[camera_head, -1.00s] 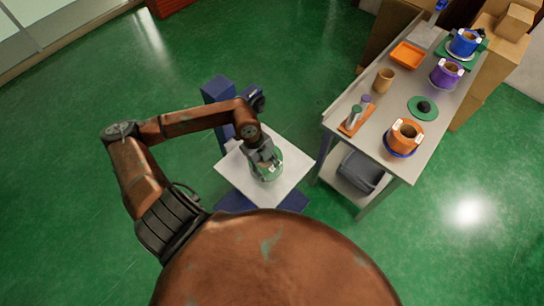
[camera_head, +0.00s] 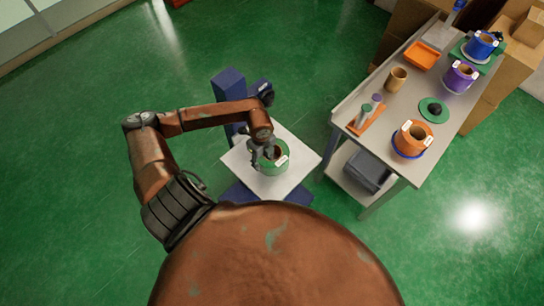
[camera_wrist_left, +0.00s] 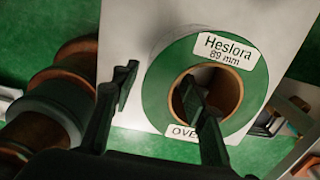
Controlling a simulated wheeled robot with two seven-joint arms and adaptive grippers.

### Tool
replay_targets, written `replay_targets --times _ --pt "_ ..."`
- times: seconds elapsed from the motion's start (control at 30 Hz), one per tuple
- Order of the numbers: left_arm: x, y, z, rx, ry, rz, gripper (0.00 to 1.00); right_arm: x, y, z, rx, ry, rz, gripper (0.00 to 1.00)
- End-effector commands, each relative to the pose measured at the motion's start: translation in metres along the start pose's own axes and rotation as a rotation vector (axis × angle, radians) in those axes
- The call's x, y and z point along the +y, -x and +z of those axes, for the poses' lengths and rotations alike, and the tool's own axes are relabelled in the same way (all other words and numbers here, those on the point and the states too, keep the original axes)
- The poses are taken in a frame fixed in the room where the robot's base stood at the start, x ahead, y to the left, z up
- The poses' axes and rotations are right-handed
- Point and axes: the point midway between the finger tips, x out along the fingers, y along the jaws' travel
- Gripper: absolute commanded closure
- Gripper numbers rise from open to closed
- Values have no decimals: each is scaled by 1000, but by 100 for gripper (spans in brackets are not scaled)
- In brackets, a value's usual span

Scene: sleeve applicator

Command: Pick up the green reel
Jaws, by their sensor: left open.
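The green reel (camera_head: 268,170) stands on a white square platform (camera_head: 300,175), with its round brown core facing up. In the left wrist view the reel (camera_wrist_left: 157,95) shows white labels, one reading "Heslora 89 mm". My left gripper (camera_head: 263,158) is over the reel's left side, pointing down. In the wrist view its fingers (camera_wrist_left: 157,82) are apart: one is outside the reel's left edge, the other over or in the core hole. The reel's left wall lies between them; contact and finger depth cannot be told. My right gripper is not in view.
A grey table (camera_head: 445,125) to the right holds an orange reel (camera_head: 411,139), a purple reel (camera_head: 460,77), a blue reel (camera_head: 481,45), an orange tray (camera_head: 422,55) and a brown cup (camera_head: 396,79). A blue post (camera_head: 228,88) stands behind the platform. Open green floor lies left.

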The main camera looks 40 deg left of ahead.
Motion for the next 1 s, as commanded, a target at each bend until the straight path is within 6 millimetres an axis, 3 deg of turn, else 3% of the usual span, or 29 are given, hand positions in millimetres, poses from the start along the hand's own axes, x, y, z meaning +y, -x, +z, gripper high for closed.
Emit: replay_targets --times 0.17,0.73,1.0 --pt "0 0 0 0 0 -1 61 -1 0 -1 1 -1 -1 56" --pt "0 1 0 1 1 0 100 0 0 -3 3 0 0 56" --pt "0 1 0 1 1 0 100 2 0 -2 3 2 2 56"
